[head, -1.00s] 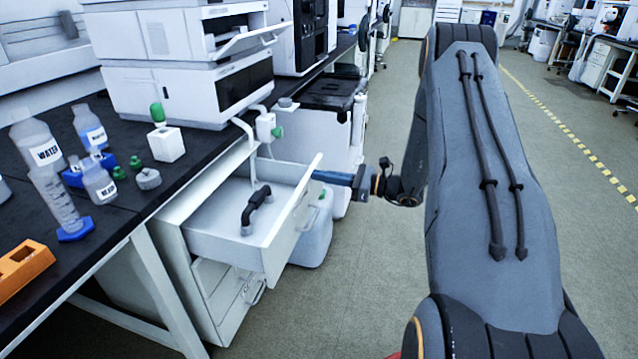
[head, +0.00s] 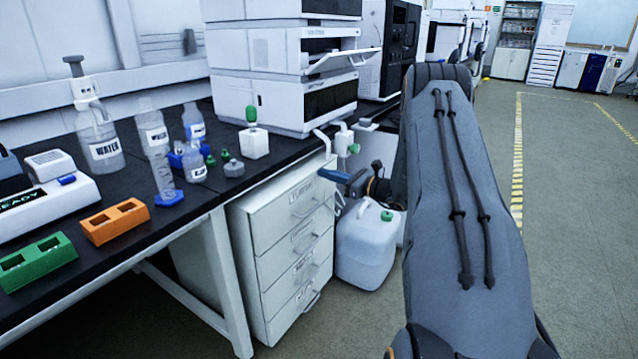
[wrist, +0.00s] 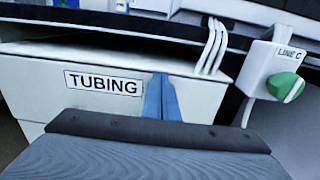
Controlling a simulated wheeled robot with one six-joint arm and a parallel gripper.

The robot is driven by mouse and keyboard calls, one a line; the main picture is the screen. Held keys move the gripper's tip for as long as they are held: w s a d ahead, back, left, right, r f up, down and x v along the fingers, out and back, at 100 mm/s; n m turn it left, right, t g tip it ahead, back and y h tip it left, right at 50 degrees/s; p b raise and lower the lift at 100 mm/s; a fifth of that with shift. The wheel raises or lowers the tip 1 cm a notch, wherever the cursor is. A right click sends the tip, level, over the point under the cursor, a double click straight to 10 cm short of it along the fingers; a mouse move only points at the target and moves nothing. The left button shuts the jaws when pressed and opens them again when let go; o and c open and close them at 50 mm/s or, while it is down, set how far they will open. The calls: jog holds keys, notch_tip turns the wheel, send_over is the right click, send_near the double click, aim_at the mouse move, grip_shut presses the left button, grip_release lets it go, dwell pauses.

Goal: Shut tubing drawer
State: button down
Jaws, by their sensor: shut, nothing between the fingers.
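The tubing drawer (head: 296,201) is the top drawer of the white cabinet under the bench. In the head view its front lies about level with the fronts below it. The wrist view shows its front close up, with the "TUBING" label (wrist: 103,82). My gripper (head: 325,173) is at the upper right edge of this front, its blue fingers closed together with nothing held. In the wrist view the blue fingers (wrist: 161,98) point at the front right of the label; I cannot tell whether they touch it. The drawer's inside is hidden.
More drawers (head: 297,261) lie below, all looking shut. A white jug (head: 366,245) with a green cap stands on the floor right of the cabinet. A "LINE C" box (wrist: 268,75) with a green knob is close on the right. Bottles stand on the black bench (head: 130,215).

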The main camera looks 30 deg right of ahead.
jog(key=shift+w+a+r, duration=0.1)
jog(key=shift+w+a, duration=0.05)
jog(key=shift+w, duration=0.25)
jog(key=shift+w+a+r, duration=0.1)
jog(key=shift+a, duration=0.05)
jog(key=p+v, duration=0.1)
jog(key=v, duration=1.3)
jog(key=shift+s, duration=0.3)
